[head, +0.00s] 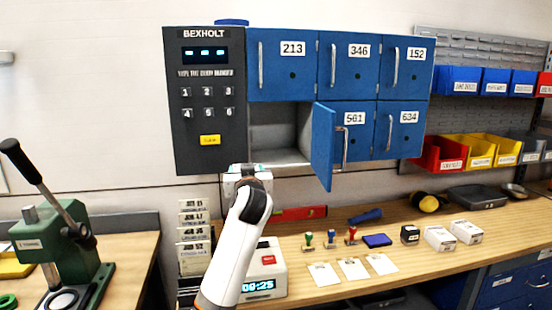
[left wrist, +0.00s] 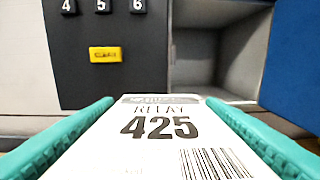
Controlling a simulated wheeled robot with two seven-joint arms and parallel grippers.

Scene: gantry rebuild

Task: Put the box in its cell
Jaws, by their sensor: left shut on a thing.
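A white box (left wrist: 165,140) marked "RELAY 425" with a barcode sits between the teal fingers of my left gripper (left wrist: 160,125) in the left wrist view. In the head view my left gripper (head: 247,172) is at the lower left of the blue locker (head: 283,70), mostly hidden behind my wrist, and the box barely shows. The open cell (head: 277,130) is in the lower row, left, and looks empty; it also shows in the wrist view (left wrist: 215,60). Its blue door (head: 323,148) stands swung out on the right. My right gripper is out of view.
The keypad panel (head: 208,140) adjoins the open cell on the left. Doors 213, 346, 152, 634 and one reading about 561 are shut. Below, the bench (head: 420,225) holds stamps, cards, small boxes and a clock device (head: 265,270). A green press (head: 62,255) stands left.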

